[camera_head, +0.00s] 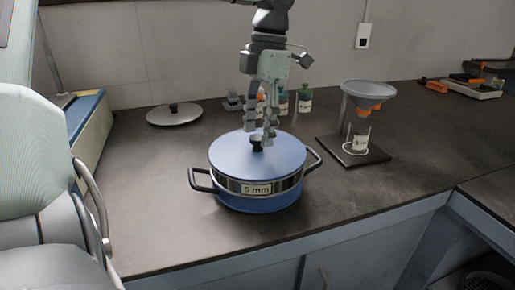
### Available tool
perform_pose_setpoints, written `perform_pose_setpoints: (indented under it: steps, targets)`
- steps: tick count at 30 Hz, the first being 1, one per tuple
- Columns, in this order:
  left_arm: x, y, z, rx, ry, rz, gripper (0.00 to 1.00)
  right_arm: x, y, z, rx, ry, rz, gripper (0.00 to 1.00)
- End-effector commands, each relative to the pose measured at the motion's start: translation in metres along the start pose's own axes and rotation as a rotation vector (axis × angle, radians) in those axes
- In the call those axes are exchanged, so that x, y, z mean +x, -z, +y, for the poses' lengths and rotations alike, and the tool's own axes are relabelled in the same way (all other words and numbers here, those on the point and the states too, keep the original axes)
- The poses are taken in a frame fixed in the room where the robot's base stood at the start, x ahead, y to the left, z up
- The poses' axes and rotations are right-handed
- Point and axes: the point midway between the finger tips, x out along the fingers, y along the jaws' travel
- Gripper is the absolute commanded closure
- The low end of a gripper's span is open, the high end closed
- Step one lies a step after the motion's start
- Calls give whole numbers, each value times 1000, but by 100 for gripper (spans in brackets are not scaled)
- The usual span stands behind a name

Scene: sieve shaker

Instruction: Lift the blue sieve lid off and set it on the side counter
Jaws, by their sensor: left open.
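The blue sieve lid (285,155) rests flat on a round blue sieve (262,203) with a metal band, a "5 mm" label and two dark side handles. A small black knob (257,141) stands at the lid's middle. My left gripper (260,136) points down from above, open, with its fingertips at the knob. The fingers partly cover the knob, so I cannot tell whether they touch it. My right gripper is not in view.
A silver lid (174,114) with a black knob lies on the dark counter (150,175) at the back left. Small bottles (304,100) stand behind my gripper. A funnel on a stand (368,95) is at the right. Counter left of the sieve is clear.

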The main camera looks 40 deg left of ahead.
Motion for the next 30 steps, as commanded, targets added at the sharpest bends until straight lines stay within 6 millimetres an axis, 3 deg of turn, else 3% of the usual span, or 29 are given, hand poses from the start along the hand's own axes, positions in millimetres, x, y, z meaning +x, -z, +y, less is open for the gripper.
perform_pose_setpoints:
  steps: [3, 10, 23, 30]
  targets:
    - [10, 0, 0, -1, 0, 0, 48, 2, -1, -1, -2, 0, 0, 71]
    - [11, 0, 0, -1, -1, -1, 48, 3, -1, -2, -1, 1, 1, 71]
    - [11, 0, 0, -1, -1, -1, 100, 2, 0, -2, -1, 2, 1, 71]
    - [10, 0, 0, -1, -1, -2, 100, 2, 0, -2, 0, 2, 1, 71]
